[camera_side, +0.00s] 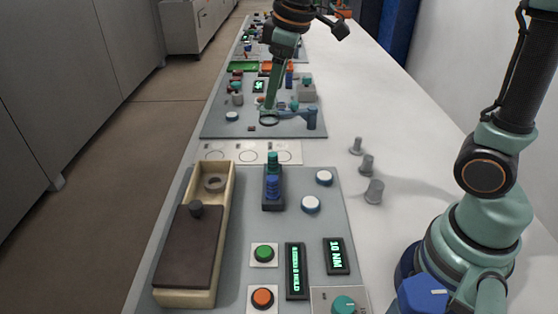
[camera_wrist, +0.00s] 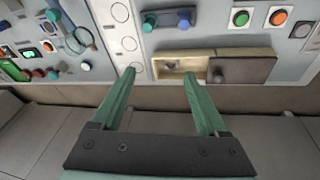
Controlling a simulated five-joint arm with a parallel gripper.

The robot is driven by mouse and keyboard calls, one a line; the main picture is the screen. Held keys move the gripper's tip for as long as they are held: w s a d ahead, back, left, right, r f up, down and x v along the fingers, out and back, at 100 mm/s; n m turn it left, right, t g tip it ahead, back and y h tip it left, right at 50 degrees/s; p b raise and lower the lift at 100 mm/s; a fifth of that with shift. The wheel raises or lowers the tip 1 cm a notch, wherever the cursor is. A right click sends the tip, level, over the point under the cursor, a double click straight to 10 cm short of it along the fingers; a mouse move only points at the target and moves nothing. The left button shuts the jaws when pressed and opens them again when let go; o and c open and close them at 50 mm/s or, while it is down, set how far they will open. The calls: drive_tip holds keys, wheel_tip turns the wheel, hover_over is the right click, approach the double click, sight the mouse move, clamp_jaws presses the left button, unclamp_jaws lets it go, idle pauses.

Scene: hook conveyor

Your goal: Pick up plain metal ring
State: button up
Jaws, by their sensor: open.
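The plain metal ring (camera_side: 215,183) lies flat in the open end of a wooden box (camera_side: 229,200). The box's dark sliding lid (camera_side: 185,248) with a round knob covers the rest. In the wrist view a small ring-like shape (camera_wrist: 172,65) shows in the open compartment (camera_wrist: 216,52). My gripper (camera_wrist: 160,73) is open and empty, its green fingers spread on either side of that compartment in the picture. In the side view my gripper (camera_side: 269,106) points down, above and beyond the box in the picture. Its exact height is hard to tell.
A stand with green and blue pegs (camera_side: 272,188) is right of the box. White round buttons (camera_side: 310,204), green (camera_side: 264,253) and orange (camera_side: 262,297) buttons and displays share the panel. Several grey weights (camera_side: 373,191) stand at right. A farther panel (camera_side: 220,130) holds a thin dark loop (camera_side: 262,122).

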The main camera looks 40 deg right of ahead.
drive_tip(key=w+a+f+n+g, duration=0.2)
drive_tip(key=w+a+f+n, duration=0.3)
drive_tip(key=w, duration=0.3)
drive_tip(key=n+g, duration=0.1)
drive_tip(key=n, duration=0.2)
hover_over(215, 176)
drive_tip(key=s, duration=0.2)
wheel_tip(215, 176, down, 14)
drive_tip(key=shift+s+a+f, duration=0.1)
drive_tip(key=shift+a, duration=0.05)
drive_tip(key=shift+w+a+f, duration=0.1)
drive_tip(key=shift+f, duration=1.4)
drive_tip(key=shift+w+a+f, duration=0.1)
drive_tip(key=shift+f, duration=1.35)
drive_tip(key=c, duration=1.2)
drive_tip(key=shift+r, duration=0.1)
